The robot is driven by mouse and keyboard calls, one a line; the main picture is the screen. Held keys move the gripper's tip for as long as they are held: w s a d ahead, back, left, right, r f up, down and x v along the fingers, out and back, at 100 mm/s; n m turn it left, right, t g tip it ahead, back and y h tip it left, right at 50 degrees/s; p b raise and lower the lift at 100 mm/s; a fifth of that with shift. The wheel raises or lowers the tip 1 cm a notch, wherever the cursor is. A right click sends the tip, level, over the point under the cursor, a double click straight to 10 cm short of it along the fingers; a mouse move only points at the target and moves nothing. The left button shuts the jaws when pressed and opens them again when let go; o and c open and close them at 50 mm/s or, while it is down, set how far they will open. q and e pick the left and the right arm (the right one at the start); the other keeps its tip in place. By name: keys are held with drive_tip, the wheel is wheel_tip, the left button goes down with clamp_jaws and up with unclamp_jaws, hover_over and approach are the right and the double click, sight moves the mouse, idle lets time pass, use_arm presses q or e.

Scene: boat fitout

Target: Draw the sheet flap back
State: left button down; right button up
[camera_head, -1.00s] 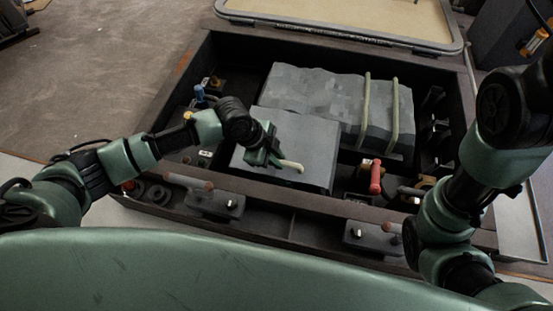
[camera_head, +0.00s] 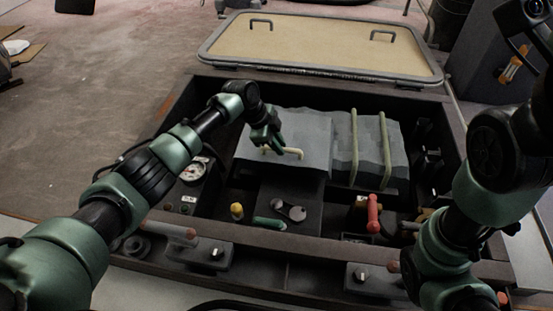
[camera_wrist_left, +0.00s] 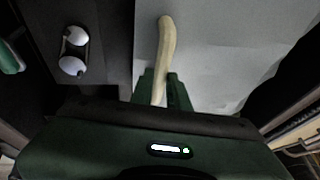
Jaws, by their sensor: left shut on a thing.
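The grey sheet flap (camera_head: 308,133) is folded back over the far part of the grey sheet, inside the open dark box. My left gripper (camera_head: 268,147) is shut on the pale handle (camera_head: 293,153) at the flap's near edge. In the left wrist view the pale handle (camera_wrist_left: 167,45) runs between the two green fingers, with the flap (camera_wrist_left: 230,50) behind it. A dark panel with a grey two-knobbed part (camera_head: 290,210) lies uncovered in front of the flap. My right arm is at the right; its gripper is out of view.
Two pale straps (camera_head: 354,148) cross the sheet on the right. A red-handled valve (camera_head: 373,212), a yellow knob (camera_head: 237,211), a green handle (camera_head: 269,223) and a round gauge (camera_head: 193,171) stand around the opening. A tan lid (camera_head: 320,47) lies behind the box.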

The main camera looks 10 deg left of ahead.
use_arm(q)
drive_tip(key=shift+w, duration=0.3)
drive_tip(key=c, duration=1.4)
unclamp_jaws()
drive_tip(key=shift+o, duration=0.2)
drive_tip(key=shift+r, duration=0.1)
drive_tip(key=p+v, duration=0.5)
drive_tip(key=v, duration=0.2)
drive_tip(key=shift+r+p, duration=0.2)
drive_tip(key=shift+p, duration=0.2)
drive_tip(key=shift+a, duration=0.1)
